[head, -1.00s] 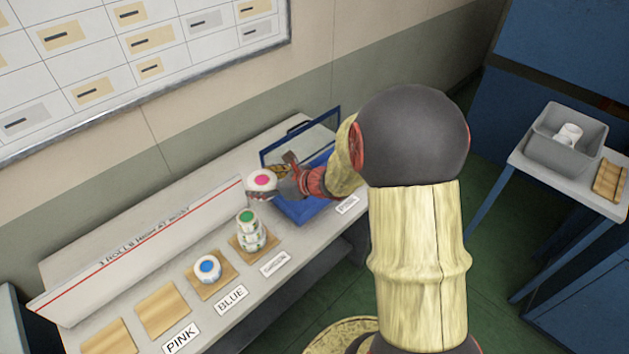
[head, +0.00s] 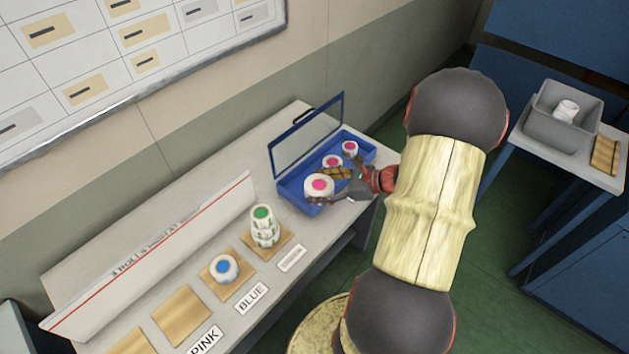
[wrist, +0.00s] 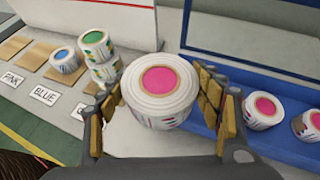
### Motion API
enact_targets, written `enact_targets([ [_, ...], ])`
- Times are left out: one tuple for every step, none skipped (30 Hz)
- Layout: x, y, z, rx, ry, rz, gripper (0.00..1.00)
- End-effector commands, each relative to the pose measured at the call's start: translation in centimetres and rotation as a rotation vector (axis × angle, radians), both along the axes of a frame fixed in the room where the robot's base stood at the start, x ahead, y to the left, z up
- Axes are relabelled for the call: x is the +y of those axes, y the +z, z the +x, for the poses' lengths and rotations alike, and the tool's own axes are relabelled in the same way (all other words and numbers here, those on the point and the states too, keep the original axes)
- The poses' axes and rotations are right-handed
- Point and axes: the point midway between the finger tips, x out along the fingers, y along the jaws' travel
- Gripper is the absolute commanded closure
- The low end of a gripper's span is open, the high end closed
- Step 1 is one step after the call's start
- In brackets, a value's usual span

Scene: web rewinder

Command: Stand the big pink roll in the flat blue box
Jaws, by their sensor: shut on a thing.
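The big pink roll (head: 319,186), white with a pink centre, is held upright in my gripper (head: 334,187). In the wrist view the roll (wrist: 160,88) sits between the two fingers of my gripper (wrist: 157,98). The flat blue box (head: 291,192) has its clear, blue-framed lid raised at the back. In the head view the held roll overlaps the box's left end; its height above the box is unclear. Two smaller pink rolls stand in the box, one nearer (head: 332,161) and one farther (head: 350,148).
Left of the box, green-centred rolls (head: 263,226) are stacked on a wooden pad. A blue-centred roll (head: 224,268) sits on another pad. A white board (head: 150,265) stands along the back. A grey bin (head: 556,117) holds a white roll on the right table.

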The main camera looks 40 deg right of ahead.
Motion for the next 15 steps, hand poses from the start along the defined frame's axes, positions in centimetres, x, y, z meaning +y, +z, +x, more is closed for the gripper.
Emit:
enact_targets([
  [-0.5, -0.9, 1.1, -0.001, 0.003, 0.001, 0.67],
  [-0.8, -1.2, 1.7, -0.001, 0.004, 0.000, 0.67],
  [-1.2, -1.6, 2.5, -0.001, 0.004, -0.001, 0.67],
  [-1.5, -2.0, 3.1, 0.000, 0.003, 0.000, 0.67],
  [-1.8, -2.2, 3.8, 0.000, 0.003, -0.001, 0.67],
  [-2.3, -2.7, 4.5, 0.000, 0.002, 0.000, 0.67],
  [-2.6, -2.9, 5.1, -0.001, 0.002, -0.001, 0.67],
  [-2.8, -3.2, 5.7, 0.000, 0.003, -0.001, 0.67],
  [-3.1, -4.1, 6.2, 0.001, 0.002, 0.003, 0.67],
  [-3.3, -4.7, 6.6, 0.001, 0.001, 0.002, 0.67],
  [-3.5, -5.2, 7.0, 0.000, 0.000, 0.002, 0.67],
  [-3.8, -5.8, 7.5, 0.000, 0.000, 0.002, 0.67],
  [-4.0, -6.2, 7.8, 0.001, 0.000, 0.001, 0.67],
  [-4.1, -6.6, 8.1, 0.001, 0.000, 0.001, 0.67],
  [-4.3, -7.0, 8.4, 0.000, 0.000, 0.000, 0.67],
])
